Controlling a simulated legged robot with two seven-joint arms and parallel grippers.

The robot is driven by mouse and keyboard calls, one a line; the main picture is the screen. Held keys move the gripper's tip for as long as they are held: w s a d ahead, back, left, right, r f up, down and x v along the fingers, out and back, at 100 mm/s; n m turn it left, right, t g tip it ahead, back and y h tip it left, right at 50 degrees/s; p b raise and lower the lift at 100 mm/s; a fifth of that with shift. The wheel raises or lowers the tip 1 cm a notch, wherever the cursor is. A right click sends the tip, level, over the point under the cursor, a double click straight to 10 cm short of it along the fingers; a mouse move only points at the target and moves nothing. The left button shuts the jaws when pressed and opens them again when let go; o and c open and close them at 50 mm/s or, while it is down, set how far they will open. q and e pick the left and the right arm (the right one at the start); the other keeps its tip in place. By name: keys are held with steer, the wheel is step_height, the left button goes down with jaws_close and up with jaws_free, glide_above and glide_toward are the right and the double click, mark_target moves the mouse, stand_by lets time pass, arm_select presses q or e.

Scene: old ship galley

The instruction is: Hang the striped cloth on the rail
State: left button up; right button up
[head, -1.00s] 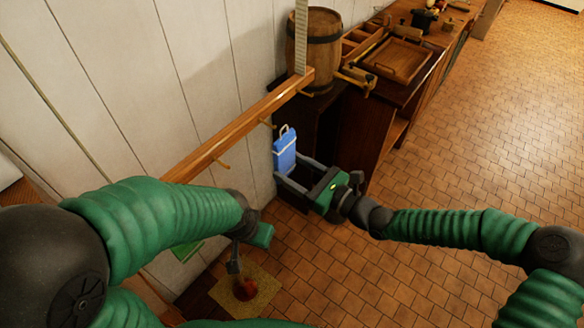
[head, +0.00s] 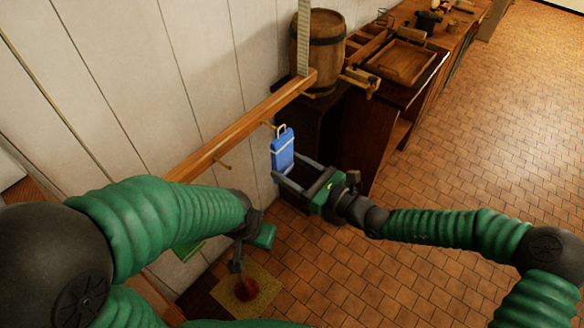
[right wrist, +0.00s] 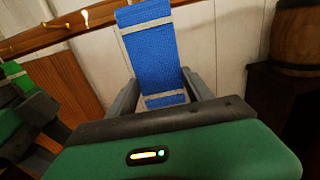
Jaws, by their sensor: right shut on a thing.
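The striped cloth (head: 283,153), blue with pale bands, is folded narrow and upright with a pale loop (head: 281,129) on top. My right gripper (head: 291,174) is shut on its lower part; the cloth also shows in the right wrist view (right wrist: 152,55). The wooden rail (head: 240,129) runs along the wall with brass pegs. The loop appears beside the middle peg (head: 268,125); I cannot tell whether they touch. In the wrist view the loop is out of frame.
A barrel (head: 319,50) and a wooden tray (head: 401,62) stand on the dark counter behind the rail's far end. A yellowish mat (head: 262,296) with a dark red round thing (head: 246,290) lies below my left gripper. The tiled floor at right is open.

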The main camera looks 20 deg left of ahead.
steer(key=shift+a, duration=0.15)
steer(key=shift+a, duration=0.15)
steer(key=shift+x, duration=0.75)
steer(key=shift+w+a+f, duration=0.15)
steer(key=shift+a+f, duration=0.05)
steer(key=shift+f, duration=0.35)
stand_by(0.6)
steer(key=o, duration=1.5)
